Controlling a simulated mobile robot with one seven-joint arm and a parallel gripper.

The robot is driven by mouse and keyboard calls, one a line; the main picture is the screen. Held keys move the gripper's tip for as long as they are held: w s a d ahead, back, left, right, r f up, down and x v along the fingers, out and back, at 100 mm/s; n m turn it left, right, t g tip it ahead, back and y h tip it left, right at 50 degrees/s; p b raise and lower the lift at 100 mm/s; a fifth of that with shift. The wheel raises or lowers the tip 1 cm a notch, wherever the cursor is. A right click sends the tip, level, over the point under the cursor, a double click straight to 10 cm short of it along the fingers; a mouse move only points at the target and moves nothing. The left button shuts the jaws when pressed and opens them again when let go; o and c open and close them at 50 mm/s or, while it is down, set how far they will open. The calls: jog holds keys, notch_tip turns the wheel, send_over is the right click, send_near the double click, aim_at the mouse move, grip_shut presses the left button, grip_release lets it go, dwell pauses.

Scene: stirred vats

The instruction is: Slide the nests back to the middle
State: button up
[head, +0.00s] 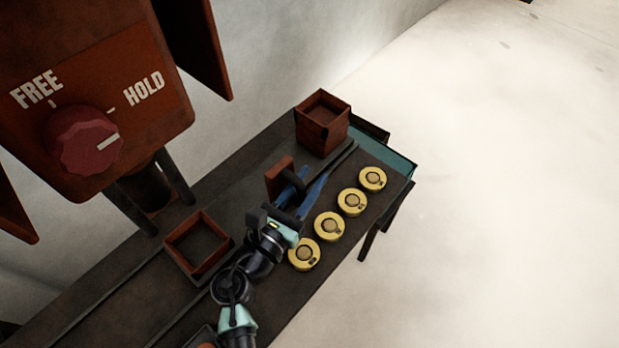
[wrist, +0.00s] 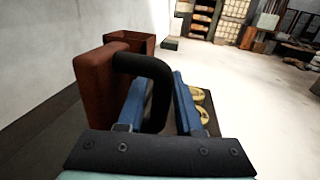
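A shallow open red-brown box (head: 170,252) sits at the left of the dark bench. A taller open red-brown box (head: 345,122) stands at the far end and also shows in the wrist view (wrist: 146,42). I cannot tell which things are the nests. Between them a red-brown block (head: 278,176) with a black handle (wrist: 150,62) stands upright. My gripper (head: 309,178) has its blue fingers apart, one on each side of the handle. I cannot see contact with the handle. The handle's lower end is hidden.
Several yellow round pieces (head: 329,226) line the bench's right side. A rail (head: 110,292) runs along the bench. At upper left, a red panel (head: 150,95) carries a knob (head: 85,140) whose white mark points toward HOLD. The pale floor (head: 500,200) at right is clear.

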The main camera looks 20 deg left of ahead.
jog(key=shift+w, duration=0.15)
jog(key=shift+c, duration=0.3)
grip_shut()
dwell(1.1)
